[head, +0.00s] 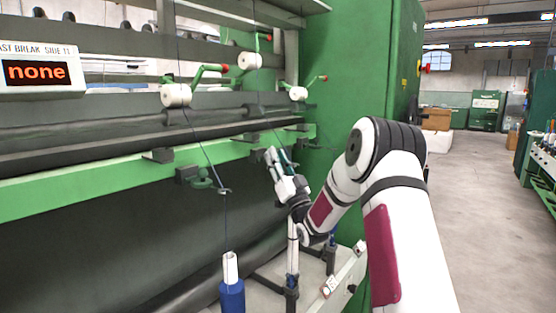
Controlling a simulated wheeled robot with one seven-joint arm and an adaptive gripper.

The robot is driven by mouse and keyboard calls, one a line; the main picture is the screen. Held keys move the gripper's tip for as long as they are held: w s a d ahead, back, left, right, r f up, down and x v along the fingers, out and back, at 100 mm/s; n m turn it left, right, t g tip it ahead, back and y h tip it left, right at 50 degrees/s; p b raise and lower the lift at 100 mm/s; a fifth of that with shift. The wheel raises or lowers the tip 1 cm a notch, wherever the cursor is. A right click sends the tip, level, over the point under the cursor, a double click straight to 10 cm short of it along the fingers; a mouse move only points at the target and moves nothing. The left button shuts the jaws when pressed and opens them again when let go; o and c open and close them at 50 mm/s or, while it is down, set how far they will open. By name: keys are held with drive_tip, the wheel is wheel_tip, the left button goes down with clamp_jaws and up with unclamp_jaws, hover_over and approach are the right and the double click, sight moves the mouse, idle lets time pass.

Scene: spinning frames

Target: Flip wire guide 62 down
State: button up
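A wire guide (203,180) sticks out below the green rail at the left, with a dark thread running down to its tip. My gripper (275,158) is in front of the rail to its right, pointing up and left. A dark green part shows right beside the fingers; it may be another wire guide, mostly hidden by my gripper. No number is readable, so I cannot tell which guide is 62. The fingers are too small to tell whether they are open or touching anything.
A blue bobbin (232,296) with a white top stands below the left guide. White rollers on green arms, such as one roller (176,95), sit above the rail (95,190). A sign (38,72) reads "none". A green cabinet (345,75) stands behind my arm. The right aisle floor is clear.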

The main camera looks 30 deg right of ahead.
drive_tip(key=shift+o, duration=1.3)
drive_tip(key=shift+w+a+f, duration=0.2)
drive_tip(key=shift+a+f, duration=0.1)
drive_tip(key=shift+a, duration=0.05)
drive_tip(key=shift+s+d, duration=0.1)
drive_tip(key=v, duration=1.1)
drive_tip(key=shift+s+f, duration=0.15)
drive_tip(key=shift+s, duration=0.2)
